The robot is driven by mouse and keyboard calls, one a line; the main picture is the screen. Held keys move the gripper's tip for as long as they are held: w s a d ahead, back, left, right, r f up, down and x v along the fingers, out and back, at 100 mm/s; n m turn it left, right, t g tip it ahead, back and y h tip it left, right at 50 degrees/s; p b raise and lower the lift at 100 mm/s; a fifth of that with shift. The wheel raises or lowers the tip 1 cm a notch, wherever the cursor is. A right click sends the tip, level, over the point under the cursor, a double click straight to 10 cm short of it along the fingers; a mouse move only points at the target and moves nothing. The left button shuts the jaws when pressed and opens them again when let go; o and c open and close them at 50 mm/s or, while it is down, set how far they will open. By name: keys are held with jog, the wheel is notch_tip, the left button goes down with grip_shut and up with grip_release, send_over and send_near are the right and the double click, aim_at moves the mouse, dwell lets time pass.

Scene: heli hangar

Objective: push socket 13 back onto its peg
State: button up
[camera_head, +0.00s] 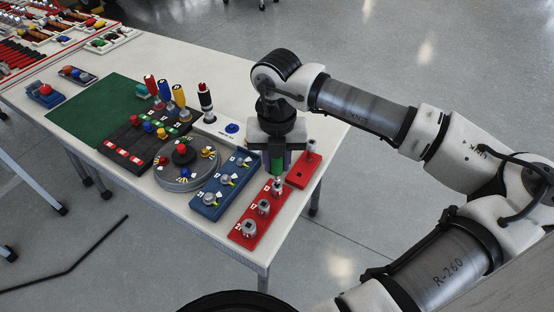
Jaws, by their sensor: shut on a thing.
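A red socket rail (259,229) lies near the table's front right corner. Several grey metal sockets stand along it: a near one (249,228), a middle one (264,208) and a far one (277,188). The small white labels are too small for me to tell which is socket 13. My gripper (277,172) points down over the far end of this rail. It is shut on a green thing (278,162), mostly hidden between the fingers. I cannot tell whether it touches the far socket below.
A blue block with knobs (208,211) and a round grey dial (188,180) lie left. Upright coloured-handled tools (179,97) stand behind. A green mat (95,108) lies farther left.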

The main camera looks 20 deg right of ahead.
jog(key=shift+r+p, duration=0.8)
jog(key=shift+r, duration=1.45)
